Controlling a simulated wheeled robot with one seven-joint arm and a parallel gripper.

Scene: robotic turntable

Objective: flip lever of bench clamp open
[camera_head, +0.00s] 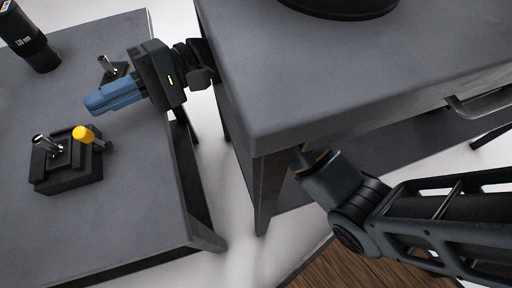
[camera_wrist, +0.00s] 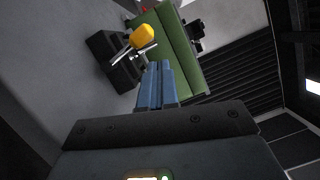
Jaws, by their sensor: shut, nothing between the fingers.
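The bench clamp (camera_head: 66,173) is a black block with metal parts on the dark table at the left. Its lever ends in a yellow knob (camera_head: 82,133) at the block's upper right in the head view. My gripper (camera_head: 90,104) has blue fingers shut together, holding nothing. It is beyond the clamp in the head view, with a visible gap from the knob. In the wrist view the fingertips (camera_wrist: 159,66) point towards the clamp (camera_wrist: 118,66), just below and right of the yellow knob (camera_wrist: 144,37). The exact height above the table is unclear.
A small black fixture with a metal pin (camera_head: 107,67) stands behind my gripper. A black cylindrical object (camera_head: 34,45) is at the far left corner. A larger dark table (camera_head: 340,85) stands to the right. A green panel (camera_wrist: 180,48) shows in the wrist view.

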